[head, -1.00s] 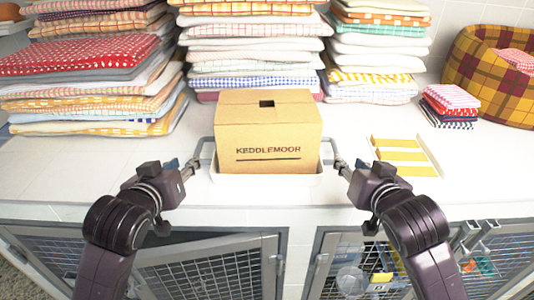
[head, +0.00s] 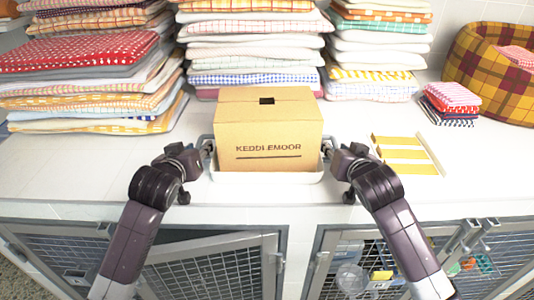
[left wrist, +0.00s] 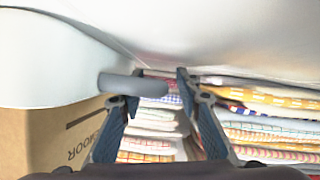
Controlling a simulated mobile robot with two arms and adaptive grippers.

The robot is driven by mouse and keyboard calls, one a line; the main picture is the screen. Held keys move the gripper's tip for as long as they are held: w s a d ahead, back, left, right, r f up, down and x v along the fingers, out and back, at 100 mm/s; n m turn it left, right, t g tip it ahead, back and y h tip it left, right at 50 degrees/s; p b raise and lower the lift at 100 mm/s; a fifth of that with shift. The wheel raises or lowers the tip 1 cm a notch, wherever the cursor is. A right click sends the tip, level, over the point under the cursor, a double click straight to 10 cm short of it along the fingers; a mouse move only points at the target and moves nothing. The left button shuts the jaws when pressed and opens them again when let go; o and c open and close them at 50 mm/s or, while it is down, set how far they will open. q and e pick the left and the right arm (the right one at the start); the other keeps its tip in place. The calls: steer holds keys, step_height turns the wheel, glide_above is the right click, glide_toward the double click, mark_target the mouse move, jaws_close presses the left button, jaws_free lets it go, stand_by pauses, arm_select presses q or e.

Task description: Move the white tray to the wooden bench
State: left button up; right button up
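The white tray (head: 266,178) sits on the white counter with a cardboard box (head: 267,130) marked KEDDLEMOOR standing in it. My left gripper (head: 208,147) is at the tray's left handle. In the left wrist view its fingers (left wrist: 162,85) are apart, with the grey handle bar (left wrist: 118,84) at the fingertips. The tray's white wall (left wrist: 45,60) and the box (left wrist: 45,140) show beside them. My right gripper (head: 328,150) is at the tray's right end; its fingers are too small and hidden to judge. No wooden bench is in view.
Tall stacks of folded towels (head: 255,60) stand close behind the tray. A yellow-striped item (head: 405,150) lies to the right, near small folded cloths (head: 450,100) and a plaid basket (head: 495,80). Wire kennel doors (head: 215,270) are below the counter's front edge.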

arm_select(q)
steer(key=shift+w, duration=0.15)
arm_select(e)
steer(key=shift+w, duration=0.15)
arm_select(q)
steer(key=shift+c, duration=0.4)
arm_select(e)
steer(key=shift+c, duration=0.4)
arm_select(q)
steer(key=shift+f, duration=0.1)
jaws_close()
arm_select(e)
steer(key=shift+f, duration=0.1)
jaws_close()
arm_select(q)
steer(key=shift+r, duration=0.2)
arm_select(e)
steer(key=shift+r, duration=0.25)
